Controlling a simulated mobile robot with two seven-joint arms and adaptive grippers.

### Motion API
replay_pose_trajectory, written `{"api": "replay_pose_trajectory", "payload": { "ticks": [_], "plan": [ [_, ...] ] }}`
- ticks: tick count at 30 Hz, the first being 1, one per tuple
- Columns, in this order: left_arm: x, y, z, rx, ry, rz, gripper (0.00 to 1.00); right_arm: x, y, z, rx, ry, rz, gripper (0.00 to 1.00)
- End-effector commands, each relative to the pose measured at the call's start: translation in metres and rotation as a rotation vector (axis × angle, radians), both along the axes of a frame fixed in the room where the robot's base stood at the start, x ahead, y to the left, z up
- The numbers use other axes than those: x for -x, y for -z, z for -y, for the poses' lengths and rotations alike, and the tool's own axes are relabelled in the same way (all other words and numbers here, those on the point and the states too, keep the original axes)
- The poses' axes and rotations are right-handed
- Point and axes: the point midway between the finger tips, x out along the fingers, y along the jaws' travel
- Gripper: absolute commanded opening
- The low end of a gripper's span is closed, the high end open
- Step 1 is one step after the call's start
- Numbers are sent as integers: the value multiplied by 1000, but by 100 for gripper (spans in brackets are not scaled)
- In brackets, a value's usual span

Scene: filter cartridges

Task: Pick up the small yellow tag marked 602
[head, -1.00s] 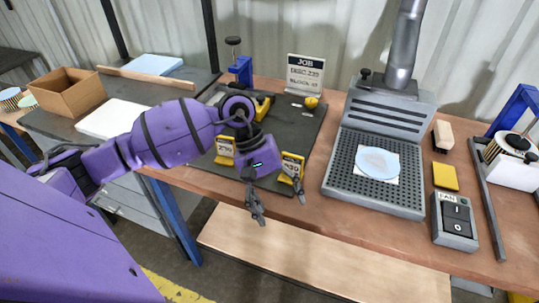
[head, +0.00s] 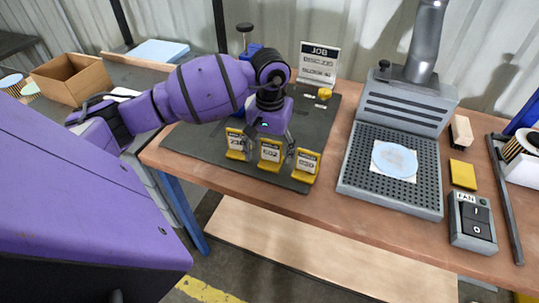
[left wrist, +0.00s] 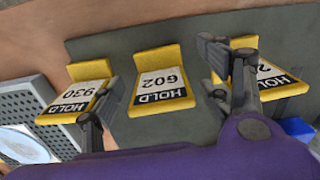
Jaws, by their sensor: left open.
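The small yellow tag marked 602 (head: 270,153) stands on the dark mat (head: 200,148), in the middle of a row of three yellow tags. It also shows in the left wrist view (left wrist: 162,80), with its number upside down. My left gripper (head: 268,150) is open and above the row. Its fingers lie on either side of the 602 tag in both views, with a gap to it in the left wrist view. Contact cannot be told in the head view. My right gripper is out of view.
A tag marked 930 (head: 306,165) and another tag (head: 235,143) stand close on either side. The job sign (head: 319,62) is behind. The grey perforated fume unit (head: 350,180) stands to the right. Bare wooden bench lies between mat and unit.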

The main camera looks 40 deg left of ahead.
Motion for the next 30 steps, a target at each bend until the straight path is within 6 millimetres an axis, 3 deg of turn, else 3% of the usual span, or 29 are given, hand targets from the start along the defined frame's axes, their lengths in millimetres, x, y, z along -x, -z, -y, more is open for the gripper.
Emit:
{"api": "replay_pose_trajectory", "payload": {
  "ticks": [6,13,24,30],
  "plan": [
    [-1,23,0,0,-2,2,70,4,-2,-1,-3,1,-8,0],
    [0,25,0,-1,-1,2,70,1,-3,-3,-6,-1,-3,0],
    [0,25,0,-1,-1,2,23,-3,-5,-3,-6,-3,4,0],
    [-1,25,0,0,-1,2,21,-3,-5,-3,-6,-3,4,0]
  ]
}}
